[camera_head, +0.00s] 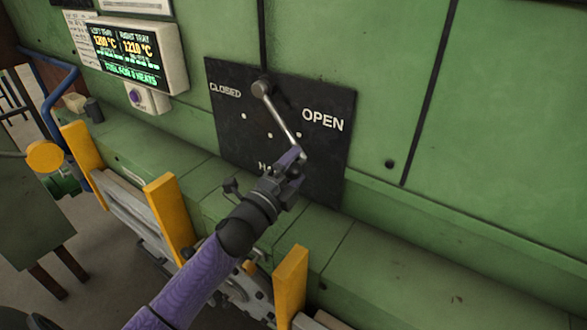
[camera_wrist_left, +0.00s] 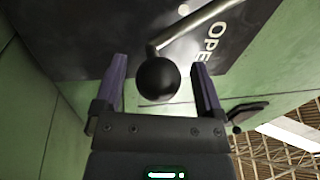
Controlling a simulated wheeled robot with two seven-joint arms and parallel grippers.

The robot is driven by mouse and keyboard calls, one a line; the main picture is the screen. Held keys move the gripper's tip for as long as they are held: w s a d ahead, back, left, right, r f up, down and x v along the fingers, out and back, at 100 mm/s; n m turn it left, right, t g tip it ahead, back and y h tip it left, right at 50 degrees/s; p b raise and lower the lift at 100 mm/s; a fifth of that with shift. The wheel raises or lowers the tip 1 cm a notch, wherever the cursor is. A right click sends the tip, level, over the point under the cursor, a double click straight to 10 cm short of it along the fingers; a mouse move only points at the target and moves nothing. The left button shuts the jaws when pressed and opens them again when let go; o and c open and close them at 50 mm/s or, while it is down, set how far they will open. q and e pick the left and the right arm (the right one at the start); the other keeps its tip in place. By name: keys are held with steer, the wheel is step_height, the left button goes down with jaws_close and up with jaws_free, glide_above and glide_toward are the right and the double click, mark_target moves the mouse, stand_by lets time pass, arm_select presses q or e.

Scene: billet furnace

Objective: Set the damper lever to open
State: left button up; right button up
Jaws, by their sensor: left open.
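The damper lever (camera_head: 282,115) is a metal rod on a round pivot at the top of a dark plate (camera_head: 228,130). It points down and to the right, below and left of the word OPEN; CLOSED is at the plate's left. Its black ball knob (camera_wrist_left: 157,78) shows in the left wrist view, but my gripper covers it in the head view. My left gripper (camera_head: 292,158) is at the lever's lower end. In the left wrist view the open fingers (camera_wrist_left: 162,82) stand either side of the knob, with gaps on both sides. My right gripper is out of view.
A lit display (camera_head: 125,45) with tray temperatures is on the green wall at upper left, above a box with a purple button (camera_head: 136,96). A green ledge (camera_head: 400,245) runs below the plate. Yellow posts (camera_head: 165,215) stand in front of it.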

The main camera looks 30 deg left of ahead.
arm_select(q)
steer(key=b+v, duration=0.2)
steer(key=v, duration=0.8)
steer(key=shift+f, duration=0.1)
